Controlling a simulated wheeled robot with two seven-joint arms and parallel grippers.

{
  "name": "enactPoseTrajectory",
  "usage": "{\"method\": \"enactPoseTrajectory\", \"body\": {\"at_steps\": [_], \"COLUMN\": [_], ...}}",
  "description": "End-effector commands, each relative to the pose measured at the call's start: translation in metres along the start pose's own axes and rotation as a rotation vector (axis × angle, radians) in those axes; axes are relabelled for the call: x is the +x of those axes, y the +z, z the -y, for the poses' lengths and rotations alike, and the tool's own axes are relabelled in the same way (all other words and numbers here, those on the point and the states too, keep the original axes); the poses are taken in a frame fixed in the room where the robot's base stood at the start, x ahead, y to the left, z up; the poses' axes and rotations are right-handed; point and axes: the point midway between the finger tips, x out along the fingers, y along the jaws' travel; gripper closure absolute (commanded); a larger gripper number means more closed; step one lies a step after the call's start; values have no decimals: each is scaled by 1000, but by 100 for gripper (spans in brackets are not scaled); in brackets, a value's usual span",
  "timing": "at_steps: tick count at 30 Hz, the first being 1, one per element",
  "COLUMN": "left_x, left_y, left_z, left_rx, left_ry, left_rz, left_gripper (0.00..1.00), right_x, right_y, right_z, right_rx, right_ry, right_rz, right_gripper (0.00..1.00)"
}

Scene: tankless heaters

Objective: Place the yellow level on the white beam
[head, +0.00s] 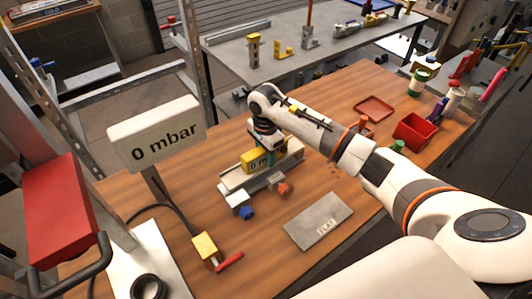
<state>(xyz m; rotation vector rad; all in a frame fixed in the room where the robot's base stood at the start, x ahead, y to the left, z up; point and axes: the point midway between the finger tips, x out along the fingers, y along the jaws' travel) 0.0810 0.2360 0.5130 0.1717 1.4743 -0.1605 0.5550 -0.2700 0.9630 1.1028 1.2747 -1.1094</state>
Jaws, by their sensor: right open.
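The yellow level (250,160) sits on the white beam (232,182), lying along it. The beam rests on a grey support on the wooden table (180,225). My left gripper is not in view.
A "0 mbar" display (158,135) stands at the left. A grey "FLAT" plate (318,221) lies in front of the beam. A yellow valve (205,248) with a red handle is front left. A red bin (414,132) and red tray (375,108) are at the right.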

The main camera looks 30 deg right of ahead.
Motion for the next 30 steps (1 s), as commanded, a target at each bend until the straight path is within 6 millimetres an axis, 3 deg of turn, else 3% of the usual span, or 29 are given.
{"method": "enactPoseTrajectory", "body": {"at_steps": [8, 21, 30], "left_x": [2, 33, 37], "left_y": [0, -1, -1], "left_z": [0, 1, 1], "left_rx": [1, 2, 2], "left_ry": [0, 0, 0], "left_rz": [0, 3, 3], "left_gripper": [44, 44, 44], "right_x": [-16, -102, -124], "right_y": [1, 1, 0], "right_z": [-6, -2, -1], "right_rx": [2, 0, 1], "right_ry": [24, 13, 7], "right_rz": [0, 2, 0], "right_gripper": [48, 48, 48]}}
